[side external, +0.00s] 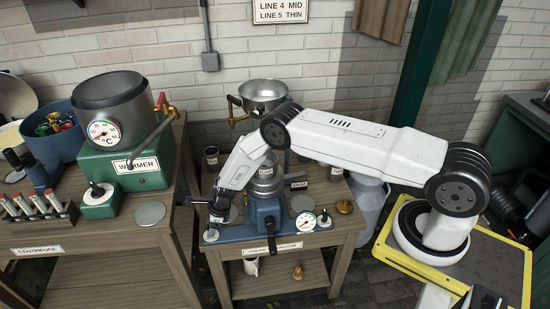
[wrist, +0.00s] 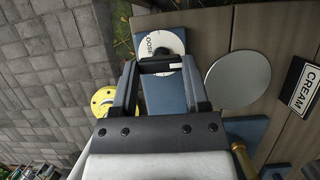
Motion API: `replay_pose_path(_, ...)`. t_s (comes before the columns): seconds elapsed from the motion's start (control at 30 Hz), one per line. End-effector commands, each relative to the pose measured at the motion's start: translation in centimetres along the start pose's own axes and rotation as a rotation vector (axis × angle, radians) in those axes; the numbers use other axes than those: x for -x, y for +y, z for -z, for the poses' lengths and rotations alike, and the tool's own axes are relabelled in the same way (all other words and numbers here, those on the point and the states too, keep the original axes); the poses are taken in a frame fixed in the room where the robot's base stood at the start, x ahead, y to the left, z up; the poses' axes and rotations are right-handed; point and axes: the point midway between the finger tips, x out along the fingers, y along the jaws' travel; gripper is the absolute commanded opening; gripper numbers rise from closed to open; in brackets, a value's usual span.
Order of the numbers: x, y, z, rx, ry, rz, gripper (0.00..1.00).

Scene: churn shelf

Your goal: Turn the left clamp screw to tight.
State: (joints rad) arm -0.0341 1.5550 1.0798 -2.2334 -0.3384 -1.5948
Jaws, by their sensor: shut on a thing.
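The left clamp screw has a white dial (wrist: 160,42) with black lettering, partly covered, that appears to read LOOSE. It sits on the end of a blue base (wrist: 165,95). In the side view my gripper (side external: 219,208) points down at the left end of the blue separator stand (side external: 265,212). A sliver of the white dial (side external: 210,235) shows below it there. The dial's pointer cannot be read.
A right clamp screw (side external: 324,219) and a round gauge (side external: 306,222) are at the stand's right. A flat grey disc (wrist: 236,78) lies beside my gripper, near a CREAM label (wrist: 300,87). The warmer (side external: 125,163) stands on the left bench.

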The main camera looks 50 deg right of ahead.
Motion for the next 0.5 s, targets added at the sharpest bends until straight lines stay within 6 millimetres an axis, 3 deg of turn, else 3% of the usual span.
replay_pose_path(0.5, -0.01, 0.22, 0.01, -0.206, 0.001, 0.084, 0.00)
